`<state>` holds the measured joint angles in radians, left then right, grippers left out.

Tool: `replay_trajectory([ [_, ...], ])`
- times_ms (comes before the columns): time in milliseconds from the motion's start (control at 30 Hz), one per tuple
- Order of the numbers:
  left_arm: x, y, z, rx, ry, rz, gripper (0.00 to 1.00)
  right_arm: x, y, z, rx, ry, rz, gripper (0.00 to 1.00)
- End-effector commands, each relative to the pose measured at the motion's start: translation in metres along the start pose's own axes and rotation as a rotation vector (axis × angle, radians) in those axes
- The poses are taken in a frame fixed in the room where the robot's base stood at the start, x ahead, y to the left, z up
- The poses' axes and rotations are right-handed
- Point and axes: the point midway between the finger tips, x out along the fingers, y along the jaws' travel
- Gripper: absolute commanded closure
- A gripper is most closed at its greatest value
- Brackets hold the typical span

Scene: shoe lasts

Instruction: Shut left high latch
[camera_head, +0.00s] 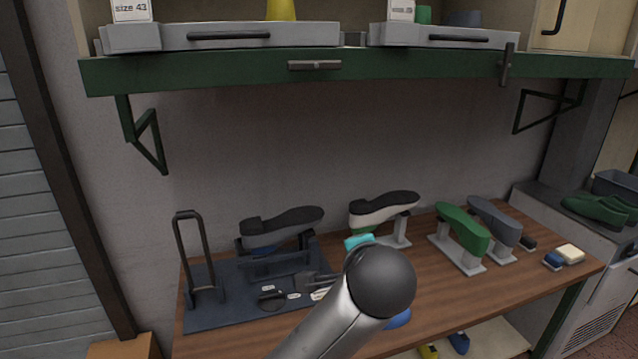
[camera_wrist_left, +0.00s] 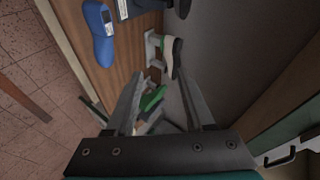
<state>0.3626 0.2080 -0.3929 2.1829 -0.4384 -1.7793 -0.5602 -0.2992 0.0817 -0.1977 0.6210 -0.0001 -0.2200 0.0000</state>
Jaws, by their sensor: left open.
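The left high latch (camera_head: 315,65) is a small grey-brown bar lying level on the front of the green shelf edge, left of the middle. A second latch (camera_head: 505,66) stands upright on the same edge further right. My left arm rises from the bottom of the head view, well below the shelf; its gripper is mostly hidden behind the dark wrist joint. In the left wrist view my left gripper (camera_wrist_left: 160,76) has its two fingers apart with nothing held between them. I cannot make out the latch in that view. My right gripper is in neither view.
The green shelf edge (camera_head: 420,67) carries grey trays (camera_head: 230,37) above. Below, the wooden bench (camera_head: 420,290) holds several shoe lasts, among them a green one (camera_head: 462,228), and a dark mat (camera_head: 225,310) with an upright handle frame (camera_head: 190,250). The wall between is clear.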

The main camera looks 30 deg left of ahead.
Motion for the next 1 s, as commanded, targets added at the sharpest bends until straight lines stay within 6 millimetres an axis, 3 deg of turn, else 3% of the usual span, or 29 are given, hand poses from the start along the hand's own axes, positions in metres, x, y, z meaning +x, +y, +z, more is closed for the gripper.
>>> replay_trajectory([
  [33,-0.005,-0.026,-0.011,0.025,-0.001,-0.063,0.46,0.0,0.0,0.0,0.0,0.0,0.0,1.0],
  [300,-0.05,-0.152,-0.049,0.147,-0.083,-0.372,0.46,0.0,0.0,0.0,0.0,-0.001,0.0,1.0],
  [500,-0.095,-0.225,-0.059,0.185,-0.175,-0.549,0.46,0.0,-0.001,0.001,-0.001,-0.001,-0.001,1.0],
  [733,-0.12,-0.257,-0.059,0.196,-0.231,-0.624,0.46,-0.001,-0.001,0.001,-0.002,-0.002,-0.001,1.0],
  [867,-0.114,-0.264,-0.058,0.196,-0.238,-0.628,0.46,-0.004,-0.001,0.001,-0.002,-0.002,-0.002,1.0],
  [1000,-0.096,-0.279,-0.053,0.197,-0.239,-0.626,0.46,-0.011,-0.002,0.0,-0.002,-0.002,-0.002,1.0],
])
